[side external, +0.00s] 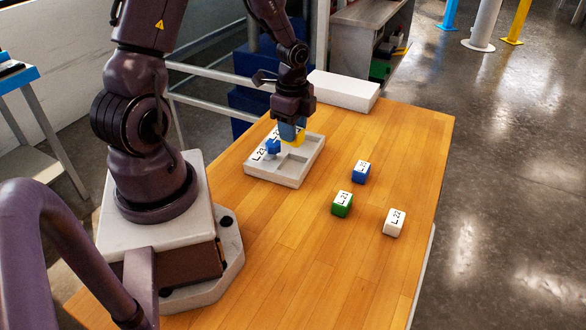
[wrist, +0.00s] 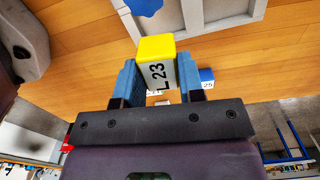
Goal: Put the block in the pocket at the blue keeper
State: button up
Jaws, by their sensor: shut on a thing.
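My gripper (side external: 292,128) has blue fingers and is shut on a block (side external: 296,140) with a yellow face. In the wrist view the block (wrist: 157,72) also shows a white side marked L 23, gripped between both fingers (wrist: 155,82). In the side view it appears over the far part of a pale grey tray (side external: 288,181) with recessed pockets, partly hiding it. The gap below the block is hard to judge. The blue keeper (side external: 272,147) stands on the tray's left part near a label; a blue piece at the wrist view's top edge (wrist: 145,5) seems to be it.
A blue block (side external: 361,172), a green block (side external: 342,204) and a white block (side external: 394,223) stand on the wooden table (side external: 290,260), right of the tray. A long white box (side external: 343,90) lies at the table's far edge. The near table is clear.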

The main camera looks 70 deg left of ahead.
aim_at(293, 169)
jog(key=shift+n, duration=0.4)
jog(key=shift+f, duration=0.25)
jog(key=shift+n, duration=0.3)
notch_tip(293, 169, down, 8)
jog(key=shift+r, duration=0.25)
jog(key=shift+f, duration=0.1)
jog(key=o, duration=1)
